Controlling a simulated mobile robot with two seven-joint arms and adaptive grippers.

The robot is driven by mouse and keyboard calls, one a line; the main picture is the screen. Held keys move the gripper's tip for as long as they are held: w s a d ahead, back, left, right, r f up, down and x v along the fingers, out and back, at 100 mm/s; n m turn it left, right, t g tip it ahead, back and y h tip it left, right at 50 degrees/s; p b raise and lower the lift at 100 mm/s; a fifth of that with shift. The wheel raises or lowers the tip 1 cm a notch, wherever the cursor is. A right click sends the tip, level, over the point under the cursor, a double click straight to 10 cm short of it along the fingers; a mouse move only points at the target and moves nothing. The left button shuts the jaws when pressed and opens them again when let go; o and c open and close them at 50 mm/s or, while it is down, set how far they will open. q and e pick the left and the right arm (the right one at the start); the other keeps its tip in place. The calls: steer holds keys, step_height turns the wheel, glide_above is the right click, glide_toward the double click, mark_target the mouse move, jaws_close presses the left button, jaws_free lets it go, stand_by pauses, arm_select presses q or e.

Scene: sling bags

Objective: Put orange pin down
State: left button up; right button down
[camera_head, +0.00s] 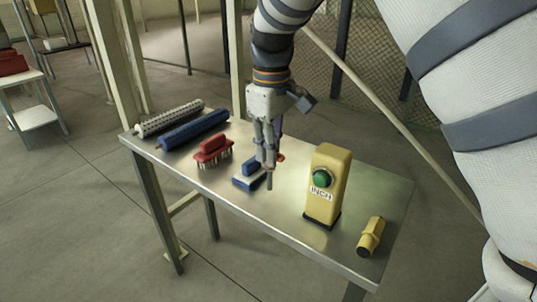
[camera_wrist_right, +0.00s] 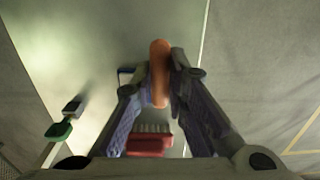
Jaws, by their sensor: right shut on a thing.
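The orange pin (camera_wrist_right: 160,72) is a rounded rod between the fingers of my right gripper (camera_wrist_right: 161,85) in the wrist view. The gripper is shut on it. In the head view my right gripper (camera_head: 269,160) hangs fingers-down over the middle of the metal table (camera_head: 225,195). I cannot tell whether the pin touches the table. My left gripper is not in view.
A blue-and-white brush (camera_head: 243,184) lies just left of the fingers, with a red brush (camera_head: 213,152) beyond. Blue (camera_head: 195,130) and grey (camera_head: 170,118) rollers lie at the left end. Table between has bare room.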

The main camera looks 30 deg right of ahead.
steer(key=shift+s+a+f, duration=0.15)
steer(key=shift+s+f, duration=0.55)
steer(key=shift+s, duration=0.05)
steer(key=shift+w+f, duration=0.15)
steer(key=shift+w, duration=0.15)
steer(key=c, duration=1.8)
jaws_free()
steer(key=shift+w+f, duration=0.1)
steer(key=shift+o, duration=1.1)
step_height(320, 180, up, 12)
steer(key=shift+r, duration=0.2)
